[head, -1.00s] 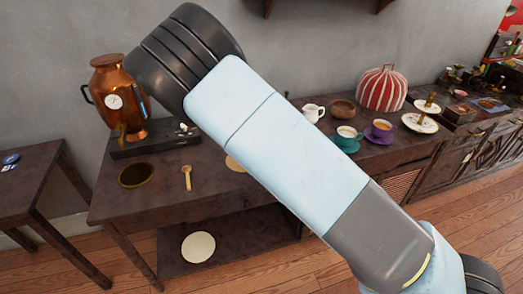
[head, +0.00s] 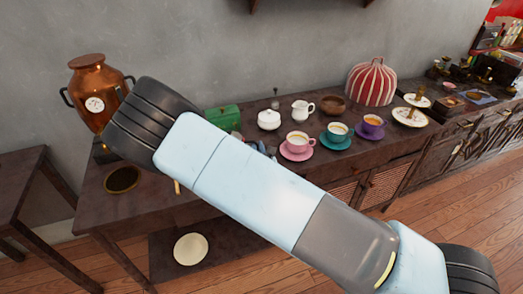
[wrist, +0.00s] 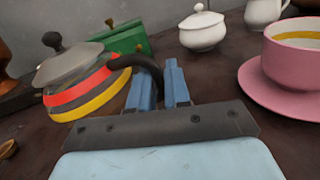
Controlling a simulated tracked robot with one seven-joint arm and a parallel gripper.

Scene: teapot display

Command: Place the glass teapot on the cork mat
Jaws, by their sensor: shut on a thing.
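The glass teapot (wrist: 80,85) has red and yellow bands, a dark knobbed lid and a black handle. It is at the left in the wrist view. My gripper (wrist: 160,80) is shut on its handle, with a blue finger on each side. I cannot tell whether its base touches the table. In the head view my arm hides the teapot, and only bits of my gripper (head: 260,147) show. I cannot pick out the cork mat for certain; a tan round on the tabletop, seen partly earlier, is behind my arm. A pale round disc (head: 190,249) lies on the lower shelf.
A pink cup (wrist: 294,55) on its saucer and a white lidded pot (wrist: 202,30) stand at the right. A green box (wrist: 124,38) is behind the teapot. A copper urn (head: 95,90) and a dark gold-rimmed round (head: 122,180) are at the table's left.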

